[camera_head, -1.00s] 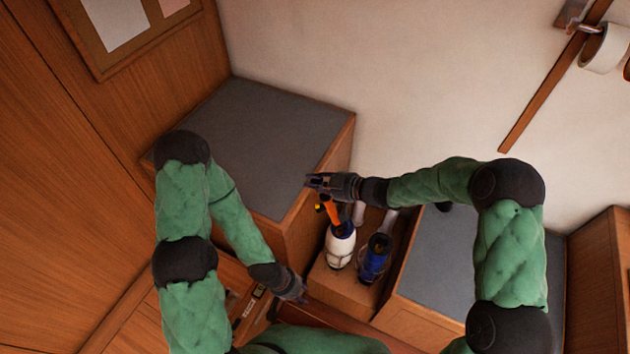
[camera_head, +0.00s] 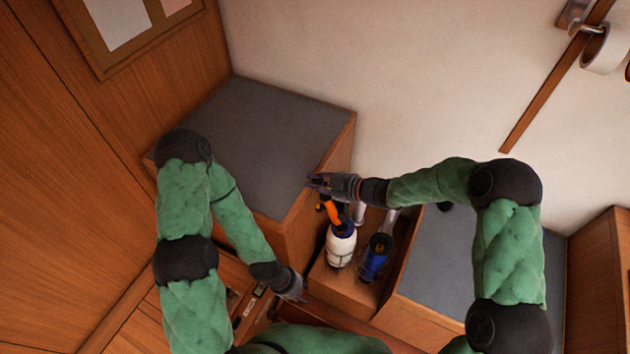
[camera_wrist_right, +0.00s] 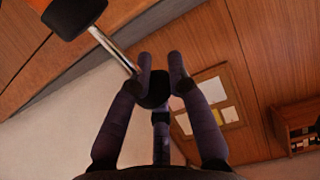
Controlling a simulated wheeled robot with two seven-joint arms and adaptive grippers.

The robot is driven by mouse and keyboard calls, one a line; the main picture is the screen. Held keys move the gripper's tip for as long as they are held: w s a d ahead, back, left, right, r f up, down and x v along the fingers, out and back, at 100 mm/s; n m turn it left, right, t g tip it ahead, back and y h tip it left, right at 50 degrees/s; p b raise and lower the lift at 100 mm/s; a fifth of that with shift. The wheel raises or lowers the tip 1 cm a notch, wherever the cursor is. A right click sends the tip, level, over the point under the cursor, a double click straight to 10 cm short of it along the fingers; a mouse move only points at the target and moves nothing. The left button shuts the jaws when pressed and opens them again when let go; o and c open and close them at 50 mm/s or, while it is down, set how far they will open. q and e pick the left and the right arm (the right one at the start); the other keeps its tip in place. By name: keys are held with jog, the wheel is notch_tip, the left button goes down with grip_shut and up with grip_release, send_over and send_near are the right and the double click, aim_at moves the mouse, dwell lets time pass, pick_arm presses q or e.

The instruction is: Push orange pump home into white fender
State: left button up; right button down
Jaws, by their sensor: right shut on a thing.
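The orange pump (camera_head: 332,211) stands tilted at the top of the white fender (camera_head: 341,248), which has a blue end. Whether its tip is inside the fender's opening cannot be told. My right gripper (camera_head: 318,183) is just above the pump. In the right wrist view this gripper (camera_wrist_right: 160,72) is shut on the pump's black handle (camera_wrist_right: 153,91). A metal rod runs from the handle to the pump's black collar and orange body (camera_wrist_right: 20,35) at upper left. My left gripper (camera_head: 298,292) hangs low, apart from the fender; its fingers are too small to read.
A blue fender (camera_head: 376,257) stands right of the white one on the same wooden locker. Grey-topped boxes rise at left (camera_head: 265,135) and right (camera_head: 440,260). A white roll (camera_head: 604,50) hangs on the wall at upper right.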

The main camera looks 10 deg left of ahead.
jog(key=shift+f+b, duration=0.95)
jog(key=shift+f, duration=0.9)
dwell(1.1)
jog(key=shift+r+p, duration=0.15)
jog(key=shift+p, duration=0.15)
dwell(0.7)
jog(key=shift+a+t+y+b, duration=0.15)
jog(key=shift+t+y+b, duration=0.45)
jog(key=shift+y+b, duration=2.05)
dwell(1.4)
